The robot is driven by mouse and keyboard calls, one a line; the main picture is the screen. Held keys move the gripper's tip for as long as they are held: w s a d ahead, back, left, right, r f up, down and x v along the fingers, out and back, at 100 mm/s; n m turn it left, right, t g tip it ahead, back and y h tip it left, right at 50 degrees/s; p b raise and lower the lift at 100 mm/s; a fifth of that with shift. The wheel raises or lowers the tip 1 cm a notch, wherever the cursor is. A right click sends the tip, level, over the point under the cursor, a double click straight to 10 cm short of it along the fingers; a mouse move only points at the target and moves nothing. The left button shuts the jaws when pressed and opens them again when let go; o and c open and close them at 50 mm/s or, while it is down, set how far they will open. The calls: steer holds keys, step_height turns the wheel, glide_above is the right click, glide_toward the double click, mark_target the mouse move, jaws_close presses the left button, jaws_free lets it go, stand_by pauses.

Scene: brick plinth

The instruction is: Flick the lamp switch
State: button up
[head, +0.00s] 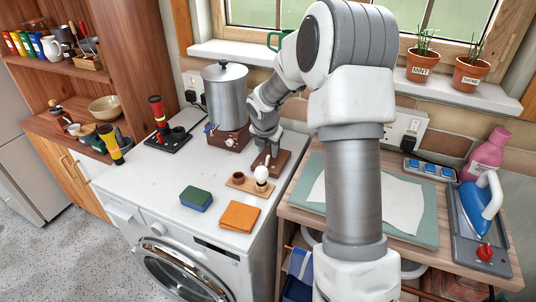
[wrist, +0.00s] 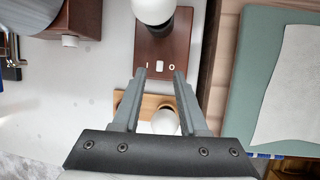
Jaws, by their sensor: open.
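The lamp has a dark red-brown wooden base (head: 281,158), with a white bulb (wrist: 153,10) at the top edge of the wrist view. A small white rocker switch (wrist: 159,66) sits on the base's near part, between the marks I and O. I cannot tell which side is pressed or whether the bulb is lit. My gripper (wrist: 160,73) is open and empty, its fingertips either side of the switch in the picture. I cannot tell whether they touch the base. In the head view my gripper (head: 268,153) hangs over the base and hides the switch.
A wooden tray (head: 237,184) with a second white bulb (head: 261,173) is just in front of the lamp. A metal urn (head: 226,95) stands behind left. A green-blue sponge (head: 196,198) and orange cloth (head: 239,216) lie nearer. The white top's left front is clear.

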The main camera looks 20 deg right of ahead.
steer(key=p+v, duration=0.1)
steer(key=v, duration=1)
steer(key=shift+s+r+p, duration=0.2)
steer(key=shift+r+p, duration=0.15)
steer(key=shift+p, duration=0.05)
steer(key=shift+r, duration=0.1)
